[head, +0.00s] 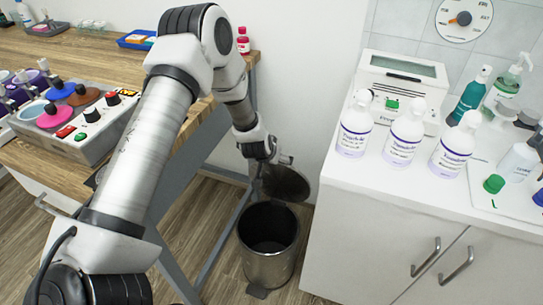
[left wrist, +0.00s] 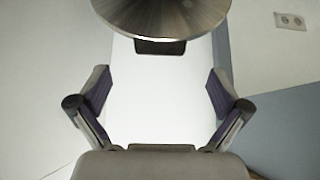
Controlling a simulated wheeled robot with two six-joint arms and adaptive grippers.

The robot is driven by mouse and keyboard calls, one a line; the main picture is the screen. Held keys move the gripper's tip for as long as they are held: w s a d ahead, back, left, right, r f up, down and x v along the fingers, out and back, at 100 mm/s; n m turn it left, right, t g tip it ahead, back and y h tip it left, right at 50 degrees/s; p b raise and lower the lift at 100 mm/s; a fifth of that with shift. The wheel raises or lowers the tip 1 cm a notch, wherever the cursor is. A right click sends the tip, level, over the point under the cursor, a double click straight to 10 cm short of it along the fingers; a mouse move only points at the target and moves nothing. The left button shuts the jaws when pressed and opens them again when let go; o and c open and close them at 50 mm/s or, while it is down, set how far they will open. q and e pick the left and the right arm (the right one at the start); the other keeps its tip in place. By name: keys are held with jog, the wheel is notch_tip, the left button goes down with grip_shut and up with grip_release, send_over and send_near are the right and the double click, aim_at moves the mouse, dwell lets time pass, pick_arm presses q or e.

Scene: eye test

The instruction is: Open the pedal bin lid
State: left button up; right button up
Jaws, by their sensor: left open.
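The pedal bin (head: 268,262) is a round metal bin on the floor between the wooden bench and the white cabinet. Its lid (head: 287,184) stands raised and tilted at the back of the bin, and the dark inside shows. A pedal (head: 258,292) sits at its front foot. My left gripper (head: 272,162) is above the bin, close to the raised lid; the head view does not show whether they touch. In the left wrist view my left gripper (left wrist: 158,92) is open with nothing between its fingers, and the round metal lid (left wrist: 165,15) shows just beyond them. My right gripper is out of view.
The wooden bench (head: 75,55) with a control box (head: 85,125) is at left. The white cabinet (head: 350,230) at right carries several bottles and a white device (head: 400,85). The wall is close behind the bin. Floor in front of the bin is clear.

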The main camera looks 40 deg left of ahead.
pick_arm(q)
jog(key=v, duration=0.4)
jog(key=shift+s+r, duration=0.15)
jog(key=shift+s, duration=0.05)
jog(key=s+d+f+m+g+p, duration=0.1)
jog(key=s+d+f+g+p, duration=0.1)
jog(key=s+d+f, duration=0.3)
jog(key=s+d+f+m+g+p, duration=0.1)
jog(key=s+f+m+g+p, duration=0.15)
jog(key=s, duration=0.45)
jog(key=s+d+g+h+p, duration=0.1)
jog(key=s+d, duration=0.2)
jog(key=s, duration=0.7)
jog(key=s+d+n+g+p, duration=0.1)
jog(key=s+d, duration=0.3)
jog(key=s, duration=0.7)
jog(key=shift+f+g+h, duration=0.35)
jog(key=shift+h, duration=0.05)
